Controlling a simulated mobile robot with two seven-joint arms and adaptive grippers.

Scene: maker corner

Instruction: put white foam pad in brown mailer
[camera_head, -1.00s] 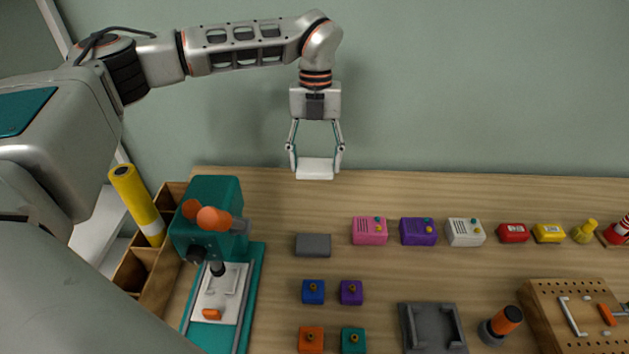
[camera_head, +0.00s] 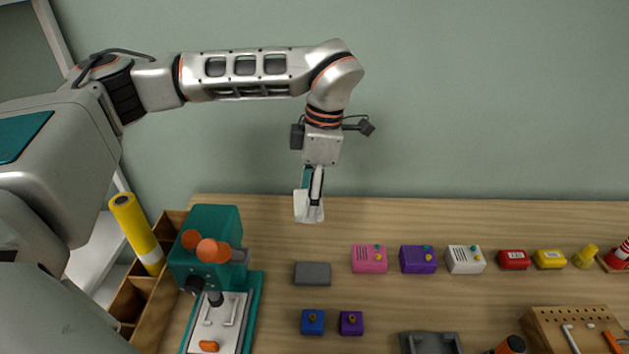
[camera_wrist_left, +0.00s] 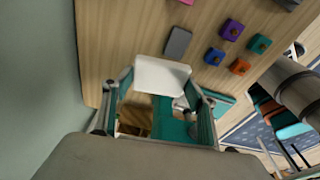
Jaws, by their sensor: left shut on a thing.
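My left gripper (camera_head: 310,196) is shut on the white foam pad (camera_head: 307,210) and holds it above the back of the workbench. In the head view the gripper shows edge-on and the pad hangs tilted below its fingers. In the left wrist view the pad (camera_wrist_left: 172,77) lies across between the two fingertips of the left gripper (camera_wrist_left: 160,88). I make out no brown mailer in either view. My right gripper is not in view.
A dark grey block (camera_head: 312,274) lies below the pad on the wooden workbench (camera_head: 420,215). A teal press (camera_head: 207,245) stands left of it, beside a wooden organizer (camera_head: 150,290) with a yellow tube (camera_head: 135,230). Pink (camera_head: 369,258), purple (camera_head: 418,259) and white (camera_head: 465,259) boxes line the right.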

